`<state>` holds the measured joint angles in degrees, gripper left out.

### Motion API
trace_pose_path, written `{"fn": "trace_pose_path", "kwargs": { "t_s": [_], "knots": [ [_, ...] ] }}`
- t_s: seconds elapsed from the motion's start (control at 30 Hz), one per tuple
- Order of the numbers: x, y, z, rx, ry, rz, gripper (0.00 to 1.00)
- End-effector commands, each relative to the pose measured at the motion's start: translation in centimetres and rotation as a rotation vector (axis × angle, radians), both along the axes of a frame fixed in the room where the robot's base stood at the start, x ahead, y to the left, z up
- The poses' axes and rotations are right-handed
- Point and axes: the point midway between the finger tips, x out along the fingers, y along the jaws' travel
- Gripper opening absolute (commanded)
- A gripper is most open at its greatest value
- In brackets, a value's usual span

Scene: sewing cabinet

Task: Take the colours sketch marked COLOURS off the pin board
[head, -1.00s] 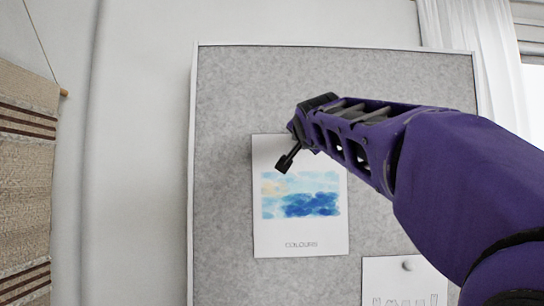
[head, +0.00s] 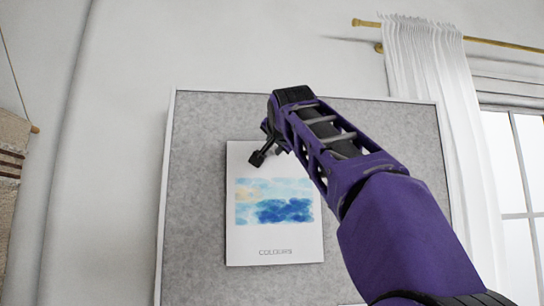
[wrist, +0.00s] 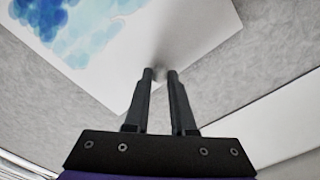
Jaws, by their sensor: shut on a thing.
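The colours sketch (head: 274,225) is a white sheet with a blue, cream and white wash above the word COLOURS. It appears flat against the grey pin board (head: 195,220). My gripper (head: 262,152) is at the sheet's top part in the head view; the arm covers part of the sheet's top right. In the wrist view my gripper (wrist: 160,73) has its two fingers close together at a small pale pin (wrist: 161,68) near the edge of the sketch (wrist: 130,62). It is shut on the pin, which the fingertips mostly hide.
The board has a thin white frame (head: 168,200). A woven hanging (head: 10,160) is on the wall at the left. A white curtain (head: 430,100) hangs from a gold rod (head: 480,38) beside a window (head: 515,165) at the right. The wall above the board is clear.

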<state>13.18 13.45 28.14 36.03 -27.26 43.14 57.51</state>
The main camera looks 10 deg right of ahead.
Motion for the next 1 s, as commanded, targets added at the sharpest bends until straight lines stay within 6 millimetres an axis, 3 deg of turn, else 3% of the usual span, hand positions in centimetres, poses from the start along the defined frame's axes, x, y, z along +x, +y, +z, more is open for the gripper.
{"fn": "trace_pose_path", "kwargs": {
  "t_s": [0.5, 0.67, 1.0],
  "knots": [
    [0.0, 0.1, 1.7, 0.004, 0.003, 0.001, 0.00],
    [-4.0, -0.3, 1.3, 0.001, -0.002, -0.006, 0.00],
    [-13.9, -0.4, 1.5, 0.002, -0.001, -0.005, 0.00]
  ]
}}
